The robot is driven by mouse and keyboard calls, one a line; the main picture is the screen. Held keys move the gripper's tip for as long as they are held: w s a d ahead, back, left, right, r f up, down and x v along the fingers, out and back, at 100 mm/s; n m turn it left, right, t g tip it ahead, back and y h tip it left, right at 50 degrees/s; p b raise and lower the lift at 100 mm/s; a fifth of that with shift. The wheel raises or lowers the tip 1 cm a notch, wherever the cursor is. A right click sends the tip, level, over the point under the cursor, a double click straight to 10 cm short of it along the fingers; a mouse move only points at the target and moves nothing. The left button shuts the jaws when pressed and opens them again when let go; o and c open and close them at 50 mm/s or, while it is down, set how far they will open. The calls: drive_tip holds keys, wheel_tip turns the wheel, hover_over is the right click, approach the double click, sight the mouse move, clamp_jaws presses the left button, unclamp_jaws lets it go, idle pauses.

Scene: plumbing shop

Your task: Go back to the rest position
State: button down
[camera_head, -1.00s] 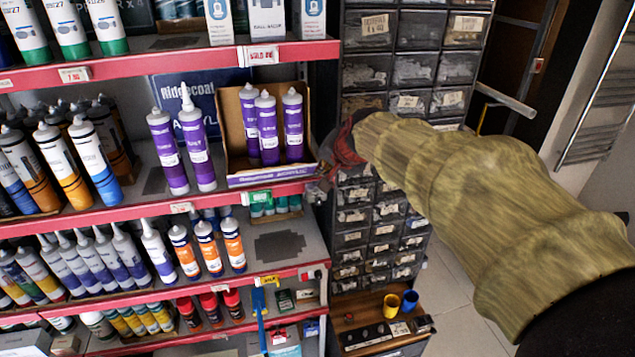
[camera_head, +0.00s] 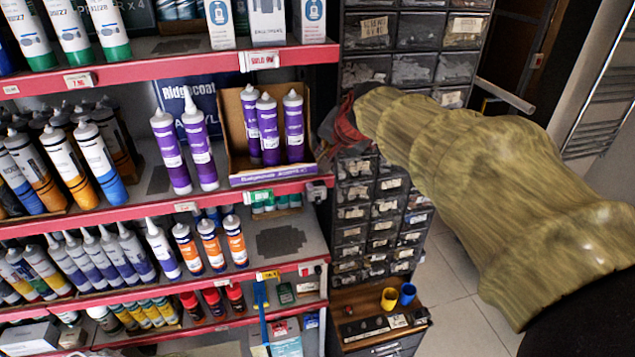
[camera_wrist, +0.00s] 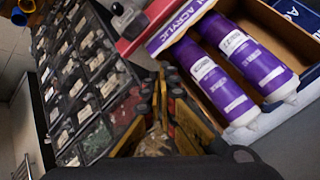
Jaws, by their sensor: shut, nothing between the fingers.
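My arm in its olive sleeve reaches in from the right in the head view. My gripper (camera_head: 328,148) is at its far end, beside the right end of the red-edged shelf and in front of the drawer cabinet. Much of it is hidden by the sleeve. In the wrist view my gripper (camera_wrist: 164,85) shows dark and yellow fingers, shut and holding nothing. An open cardboard box (camera_head: 235,158) with three purple tubes (camera_head: 268,128) stands on the shelf just left of my gripper. Two of these tubes (camera_wrist: 238,52) show close to the fingers' right in the wrist view.
Two more purple tubes (camera_head: 171,151) stand left of the box. The red shelf edge (camera_head: 130,221) runs close to my gripper. The drawer cabinet (camera_head: 357,200) stands behind it. Open tiled floor (camera_head: 450,290) lies at lower right, and a towel rail (camera_head: 600,100) hangs beyond.

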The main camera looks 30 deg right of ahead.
idle(0.4)
drive_tip(key=s+a+f+n+g+b, duration=0.1)
drive_tip(key=s+a+f+n+b, duration=0.2)
drive_tip(key=s+a+f+b, duration=0.3)
drive_tip(key=s+a+f+n+g+y+b, duration=0.1)
drive_tip(key=s+a+f+n+b, duration=0.3)
drive_tip(key=s+f+b, duration=0.6)
drive_tip(key=s+a+f+n+g+b, duration=0.1)
drive_tip(key=s+a+f+n+b, duration=0.3)
drive_tip(key=f, duration=1.5)
drive_tip(key=shift+s+a+f+y+b, duration=0.15)
drive_tip(key=shift+s+a+y+b, duration=0.15)
drive_tip(key=shift+s+a+b, duration=2.4)
drive_tip(key=shift+s+d+p, duration=0.6)
drive_tip(key=shift+d, duration=0.15)
